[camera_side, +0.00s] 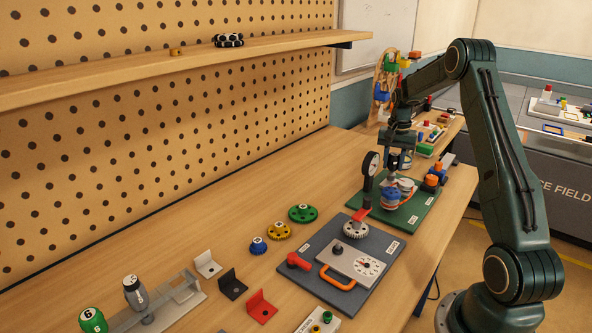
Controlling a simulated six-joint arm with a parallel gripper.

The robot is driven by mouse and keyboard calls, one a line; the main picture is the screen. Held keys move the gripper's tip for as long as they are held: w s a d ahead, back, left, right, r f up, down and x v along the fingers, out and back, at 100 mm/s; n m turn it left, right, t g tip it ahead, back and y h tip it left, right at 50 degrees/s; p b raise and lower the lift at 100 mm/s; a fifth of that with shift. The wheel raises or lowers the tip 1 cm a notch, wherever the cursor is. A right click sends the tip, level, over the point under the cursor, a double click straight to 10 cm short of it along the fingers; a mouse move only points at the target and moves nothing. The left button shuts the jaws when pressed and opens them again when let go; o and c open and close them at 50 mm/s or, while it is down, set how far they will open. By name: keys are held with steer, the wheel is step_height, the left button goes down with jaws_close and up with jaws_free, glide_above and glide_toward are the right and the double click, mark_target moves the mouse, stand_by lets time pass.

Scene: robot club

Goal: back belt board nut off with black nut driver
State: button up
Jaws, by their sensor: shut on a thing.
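My gripper (399,160) points down over the green belt board (424,204) at the right end of the bench. It is shut on a dark upright tool, which looks like the black nut driver; the jaws hide most of it. The tool's lower end is above or among the blue, white and orange pulley parts (393,197) on the board. At this size I cannot tell whether it touches a nut. A rack (182,294) at the front left holds a green driver (93,320) and a grey, dark-topped driver (135,292).
A grey gear board (318,256) with an orange handle lies in front. Loose gears (303,213) and brackets (233,284) lie to the left. The bench strip along the pegboard is clear.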

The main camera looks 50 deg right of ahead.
steer(key=shift+w, duration=0.35)
steer(key=o, duration=1)
steer(key=shift+s, duration=0.1)
steer(key=shift+s+m, duration=0.1)
steer(key=shift+m, duration=0.3)
steer(key=m, duration=1.1)
steer(key=shift+m, duration=0.4)
